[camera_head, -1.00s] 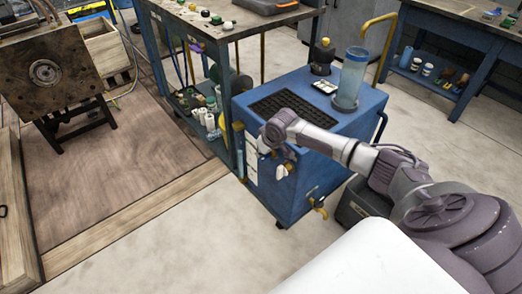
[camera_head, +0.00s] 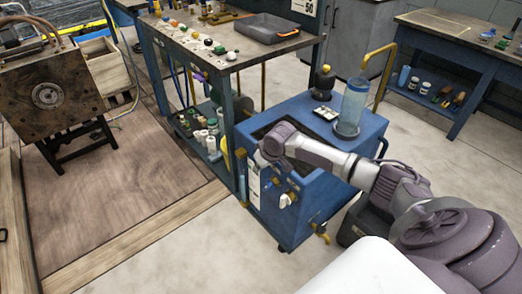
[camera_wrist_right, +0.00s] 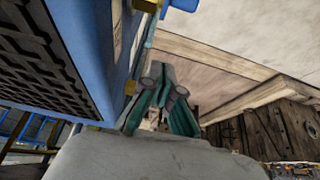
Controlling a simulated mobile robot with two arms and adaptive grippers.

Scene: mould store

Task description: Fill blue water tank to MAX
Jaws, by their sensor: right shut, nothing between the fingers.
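A blue wheeled unit (camera_head: 312,208) stands in the middle of the head view. A clear bluish cylinder (camera_head: 352,106) stands upright on its top; its water level and any MAX mark are too small to read. Yellow and white valve handles (camera_head: 288,199) sit on the unit's front. My right arm reaches across the unit, its wrist at the front left top edge. My right gripper (camera_wrist_right: 161,74) shows in the wrist view with teal fingers closed together and empty, beside the blue unit (camera_wrist_right: 82,60). My left gripper is not in view.
A black bottle with a yellow cap (camera_head: 322,84) stands beside the cylinder. A yellow pipe (camera_head: 378,66) rises behind it. A workbench with coloured knobs and a grey tray (camera_head: 268,28) is close at the left.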

